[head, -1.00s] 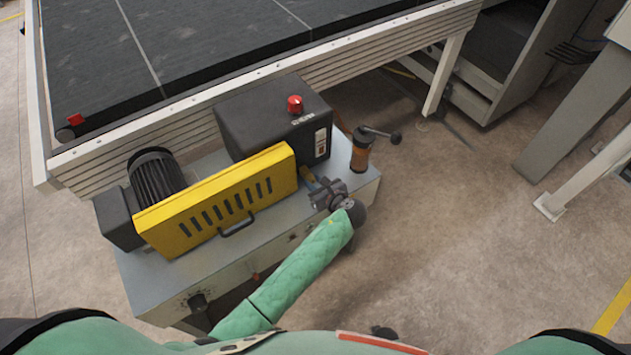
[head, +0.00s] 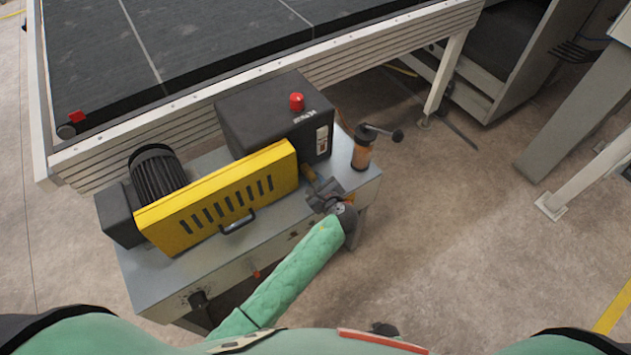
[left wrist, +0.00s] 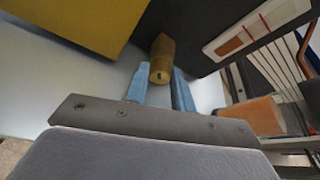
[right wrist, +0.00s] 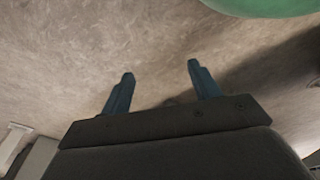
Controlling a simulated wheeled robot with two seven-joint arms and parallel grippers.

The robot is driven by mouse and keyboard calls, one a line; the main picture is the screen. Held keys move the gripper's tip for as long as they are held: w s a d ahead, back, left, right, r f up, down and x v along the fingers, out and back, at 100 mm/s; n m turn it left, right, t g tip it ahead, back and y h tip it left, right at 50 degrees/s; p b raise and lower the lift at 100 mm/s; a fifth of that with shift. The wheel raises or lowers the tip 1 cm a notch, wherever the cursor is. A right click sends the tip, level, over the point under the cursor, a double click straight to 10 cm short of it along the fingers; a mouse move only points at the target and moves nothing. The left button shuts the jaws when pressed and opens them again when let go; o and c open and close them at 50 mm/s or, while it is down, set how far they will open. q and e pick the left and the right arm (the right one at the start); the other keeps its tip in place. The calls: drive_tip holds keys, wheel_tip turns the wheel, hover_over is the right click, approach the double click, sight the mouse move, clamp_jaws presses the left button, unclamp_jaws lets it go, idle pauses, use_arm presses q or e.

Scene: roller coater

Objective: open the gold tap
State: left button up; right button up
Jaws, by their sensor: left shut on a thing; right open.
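The gold tap (head: 311,175) shows on the machine's grey top, beside the right end of the yellow guard. In the left wrist view the tap (left wrist: 161,62) is a short gold cylinder with a dark slot in its end. My left gripper (head: 319,190) is shut on the tap. Its blue fingers (left wrist: 159,80) lie on either side of the gold piece, and the tap's lower part is hidden. My right gripper (right wrist: 160,78) is open and empty above bare floor.
The yellow guard (head: 222,202) and black box (head: 255,118) with a red knob (head: 297,102) stand close to the tap. The floor (head: 450,240) at right is clear.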

drive_tip(key=shift+s, duration=0.2)
use_arm(q)
drive_tip(key=o, duration=0.8)
drive_tip(key=shift+o, duration=1)
use_arm(e)
drive_tip(key=shift+s+a+f, duration=0.1)
drive_tip(key=shift+s+f, duration=0.05)
drive_tip(key=shift+s, duration=0.2)
use_arm(q)
drive_tip(key=shift+s+d, duration=0.1)
drive_tip(key=shift+s, duration=0.1)
drive_tip(key=b+v, duration=0.2)
drive_tip(key=v, duration=0.3)
drive_tip(key=shift+s+d+r, duration=0.1)
drive_tip(key=shift+s+d, duration=0.05)
drive_tip(key=shift+s, duration=0.25)
drive_tip(key=shift+v, duration=0.75)
use_arm(e)
wheel_tip(320, 180, up, 5)
drive_tip(key=w+a, duration=0.1)
drive_tip(key=w, duration=0.1)
drive_tip(key=shift+w+a, duration=0.15)
drive_tip(key=shift+a, duration=0.25)
use_arm(q)
drive_tip(key=shift+r, duration=0.1)
